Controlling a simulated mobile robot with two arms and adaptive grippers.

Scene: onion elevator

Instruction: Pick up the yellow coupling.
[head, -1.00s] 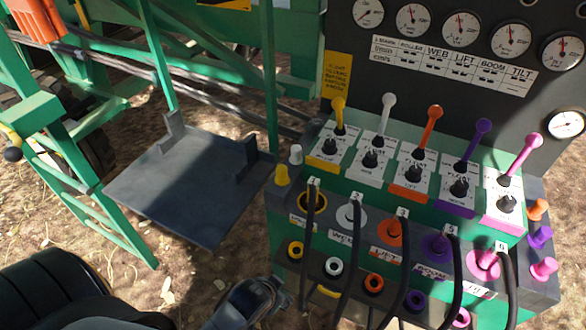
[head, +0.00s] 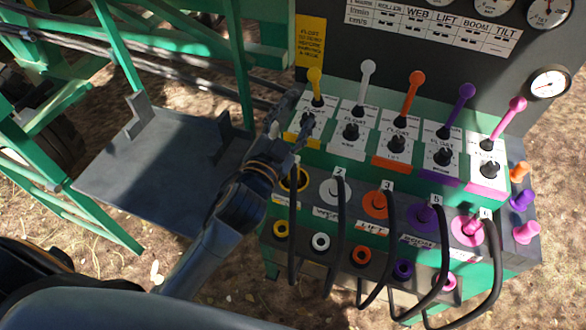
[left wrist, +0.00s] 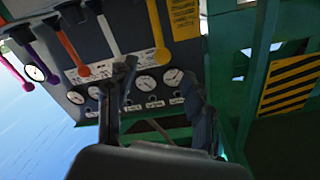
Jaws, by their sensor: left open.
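My left gripper (head: 292,120) is open and empty in the head view, over the left end of the green valve console. Its fingers are beside the yellow-handled lever (head: 315,82). They stand apart in the left wrist view (left wrist: 160,92), with nothing between them. The yellow coupling, seen earlier at the console's left edge, is now hidden behind my gripper and wrist. A small part of the white coupling (head: 274,129) shows beside the gripper. A yellow-ringed port (head: 280,229) is on the console's lower front. My right gripper is not in view.
White (head: 367,72), orange (head: 414,84), purple (head: 465,96) and pink (head: 515,108) levers stand along the console. Black hoses (head: 340,240) loop down its front. A grey platform (head: 140,170) and green frame are at left. Orange, purple and pink couplings (head: 526,232) sit at right.

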